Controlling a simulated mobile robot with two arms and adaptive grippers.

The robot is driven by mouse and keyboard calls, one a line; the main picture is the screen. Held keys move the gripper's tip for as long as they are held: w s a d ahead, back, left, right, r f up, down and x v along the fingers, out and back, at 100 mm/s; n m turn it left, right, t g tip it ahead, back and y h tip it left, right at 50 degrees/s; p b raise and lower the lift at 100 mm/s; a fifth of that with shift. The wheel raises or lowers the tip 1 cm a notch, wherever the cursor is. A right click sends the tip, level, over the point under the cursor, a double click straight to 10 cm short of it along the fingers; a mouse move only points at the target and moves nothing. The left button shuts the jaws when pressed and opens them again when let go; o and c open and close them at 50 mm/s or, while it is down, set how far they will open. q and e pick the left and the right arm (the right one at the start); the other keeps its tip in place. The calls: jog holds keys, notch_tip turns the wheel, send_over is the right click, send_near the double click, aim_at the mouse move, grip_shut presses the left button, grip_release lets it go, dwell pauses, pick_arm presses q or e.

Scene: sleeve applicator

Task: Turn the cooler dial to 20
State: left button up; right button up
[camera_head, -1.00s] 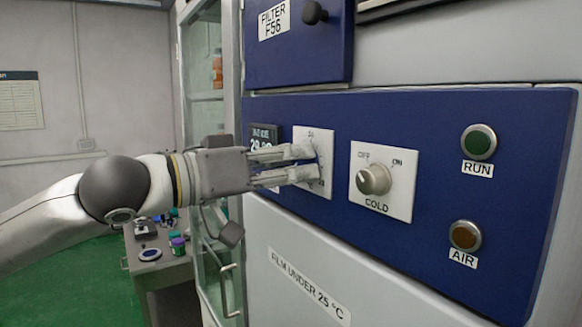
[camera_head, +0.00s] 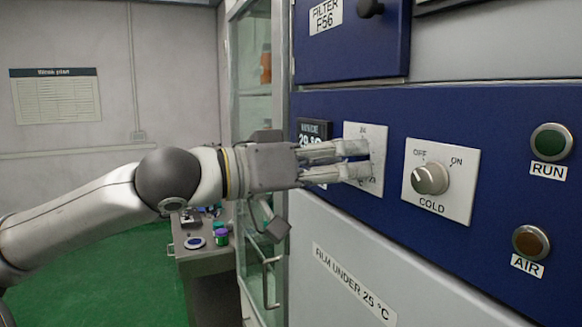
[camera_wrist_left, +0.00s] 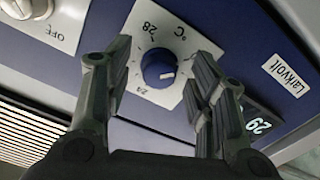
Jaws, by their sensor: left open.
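The cooler dial is a round blue knob (camera_wrist_left: 158,68) with a white pointer mark, on a white scale plate (camera_wrist_left: 178,36) marked 28, 24 and °C in the left wrist view. The mark points toward the right of that picture; the number there is not readable. My left gripper (camera_head: 368,160) is open in front of the plate (camera_head: 366,132) in the head view, where its fingers largely hide the dial. In the wrist view its fingers lie either side of the knob; I cannot tell whether they touch it. My right gripper is not in view.
The temperature display (camera_head: 314,132) reads about 29 and is partly covered by the gripper. The OFF/ON COLD knob (camera_head: 430,179) is right of the plate, with the RUN (camera_head: 551,142) and AIR (camera_head: 530,242) buttons beyond. The glass-doored cabinet (camera_head: 257,100) stands left.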

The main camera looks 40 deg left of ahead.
pick_arm(q)
jog(key=v, duration=1.1)
jog(key=shift+s+a, duration=0.15)
jog(key=shift+s, duration=0.15)
dwell(0.7)
